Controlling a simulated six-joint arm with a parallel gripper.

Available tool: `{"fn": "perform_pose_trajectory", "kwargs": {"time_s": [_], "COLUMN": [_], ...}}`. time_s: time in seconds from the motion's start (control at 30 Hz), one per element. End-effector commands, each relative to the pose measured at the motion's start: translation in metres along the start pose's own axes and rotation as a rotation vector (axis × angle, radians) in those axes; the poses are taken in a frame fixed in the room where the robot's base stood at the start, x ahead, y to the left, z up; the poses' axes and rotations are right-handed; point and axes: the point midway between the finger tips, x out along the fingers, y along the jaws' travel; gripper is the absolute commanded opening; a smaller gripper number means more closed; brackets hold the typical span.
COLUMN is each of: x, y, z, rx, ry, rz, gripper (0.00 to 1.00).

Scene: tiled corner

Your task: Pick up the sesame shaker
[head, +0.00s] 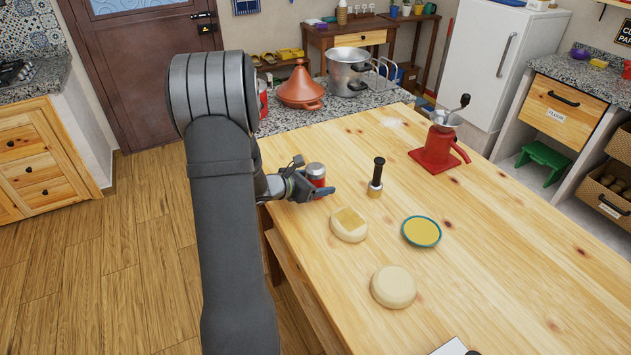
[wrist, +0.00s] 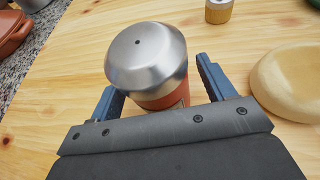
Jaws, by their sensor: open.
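The sesame shaker (head: 317,171) has a red-orange body and a domed metal lid. It stands upright near the left edge of the wooden table. In the wrist view the shaker (wrist: 147,55) fills the space between the two blue fingers, with its lower body partly hidden by my gripper. My gripper (head: 312,182) is low over the table and open, with one finger on each side of the shaker. In the wrist view a small gap shows beside the right finger; contact at the left finger cannot be told.
A black-handled stamp (head: 376,178), a blue-rimmed dish (head: 421,232) and a red grinder (head: 438,150) stand to the right. A tagine (head: 300,90) and steel pot (head: 347,75) are on the counter behind.

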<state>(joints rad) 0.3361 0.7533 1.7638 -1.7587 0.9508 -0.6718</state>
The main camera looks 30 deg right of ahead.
Motion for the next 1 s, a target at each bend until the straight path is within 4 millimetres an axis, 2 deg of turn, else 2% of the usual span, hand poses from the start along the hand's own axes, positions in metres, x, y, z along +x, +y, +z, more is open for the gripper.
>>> {"fn": "perform_pose_trajectory", "kwargs": {"time_s": [0.17,0.4,0.43,0.77,1.0], "x": [0.0,0.0,0.0,-0.002,-0.011], "y": [0.0,0.0,0.0,0.0,0.001], "z": [0.0,0.0,0.0,0.004,0.027], "rx": [0.0,0.001,0.001,0.002,0.005], "ry": [0.0,0.0,0.0,-0.001,-0.002], "rz": [0.001,0.0,0.0,0.001,0.002], "gripper": [0.73,0.26,0.22,0.22,0.22]}}
